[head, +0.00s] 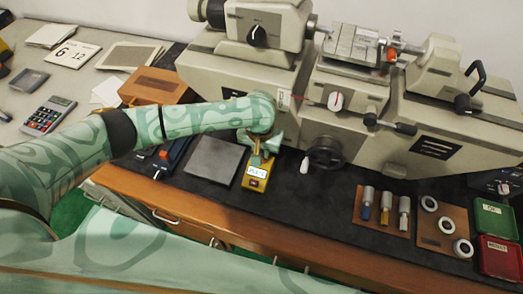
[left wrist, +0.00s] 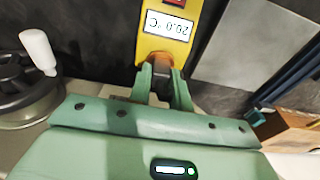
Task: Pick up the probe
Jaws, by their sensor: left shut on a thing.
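The probe (head: 255,183) is a yellow handheld unit with a small display, lying on the dark mat in front of the grey machine. In the left wrist view the probe (left wrist: 166,48) shows its display, reading 20.0 °C upside down, and a red patch at the top edge. My left gripper (head: 262,158) is over the probe's far end. In the left wrist view the fingers (left wrist: 165,78) are shut on its dark end piece. I cannot tell whether the probe touches the mat. My right gripper is out of view.
A large grey machine (head: 335,95) with a handwheel (head: 325,152) stands just behind and right of the probe. A dark flat plate (head: 213,160) lies left of it. A brown board with several plugs (head: 383,208), another with rings (head: 444,228), and green (head: 494,219) and red (head: 498,257) cases are at right.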

